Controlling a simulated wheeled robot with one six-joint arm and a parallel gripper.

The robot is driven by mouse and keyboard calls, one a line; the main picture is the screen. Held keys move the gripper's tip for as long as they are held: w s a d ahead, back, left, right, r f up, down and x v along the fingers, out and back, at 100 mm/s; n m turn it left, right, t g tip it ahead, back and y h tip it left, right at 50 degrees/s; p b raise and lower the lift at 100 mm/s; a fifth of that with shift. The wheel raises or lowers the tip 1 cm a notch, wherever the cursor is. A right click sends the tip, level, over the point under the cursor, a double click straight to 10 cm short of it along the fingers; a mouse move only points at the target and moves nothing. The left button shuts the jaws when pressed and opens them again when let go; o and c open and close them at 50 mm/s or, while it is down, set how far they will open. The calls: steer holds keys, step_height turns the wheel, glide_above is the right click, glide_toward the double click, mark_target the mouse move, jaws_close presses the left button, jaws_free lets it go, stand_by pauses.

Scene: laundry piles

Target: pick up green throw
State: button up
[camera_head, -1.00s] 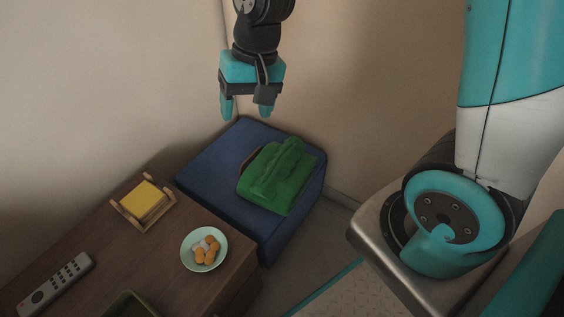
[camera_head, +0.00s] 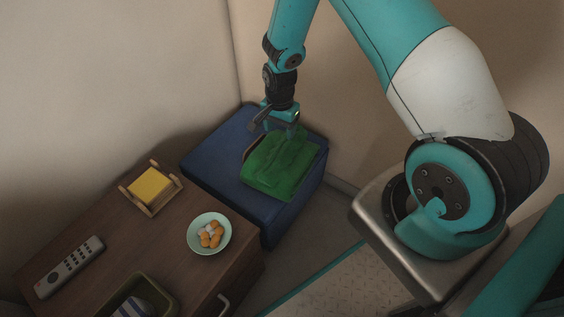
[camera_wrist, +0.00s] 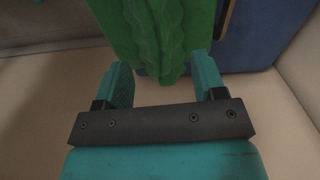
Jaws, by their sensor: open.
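The green throw (camera_head: 278,168) lies folded on top of a blue padded seat (camera_head: 213,152), near its right side. My gripper (camera_head: 281,130) points down over the throw's far edge in the head view. In the wrist view the throw (camera_wrist: 155,30) fills the top middle, with a rumpled ridge running between my open gripper's (camera_wrist: 161,75) two teal fingers. The jaws are apart and I see nothing clamped in them. I cannot tell whether the fingertips touch the cloth. A dark, flat object with a light brown edge (camera_wrist: 227,15) shows beside the throw, partly hidden.
A brown wooden table (camera_head: 150,240) stands in front of the seat. It holds a yellow pad in a wooden holder (camera_head: 149,186), a bowl of snacks (camera_head: 209,234), a remote (camera_head: 70,267) and a dark green bin (camera_head: 120,304). Walls close in behind the seat.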

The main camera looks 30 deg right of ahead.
mark_target(282, 148)
step_height(282, 148, down, 3)
steer(key=shift+r, duration=0.1)
steer(key=f+b, duration=0.1)
steer(key=f, duration=0.2)
steer(key=f+b, duration=0.1)
steer(key=f, duration=0.1)
steer(key=shift+s+d+f+b, duration=0.15)
steer(key=shift+s+b, duration=0.2)
jaws_close()
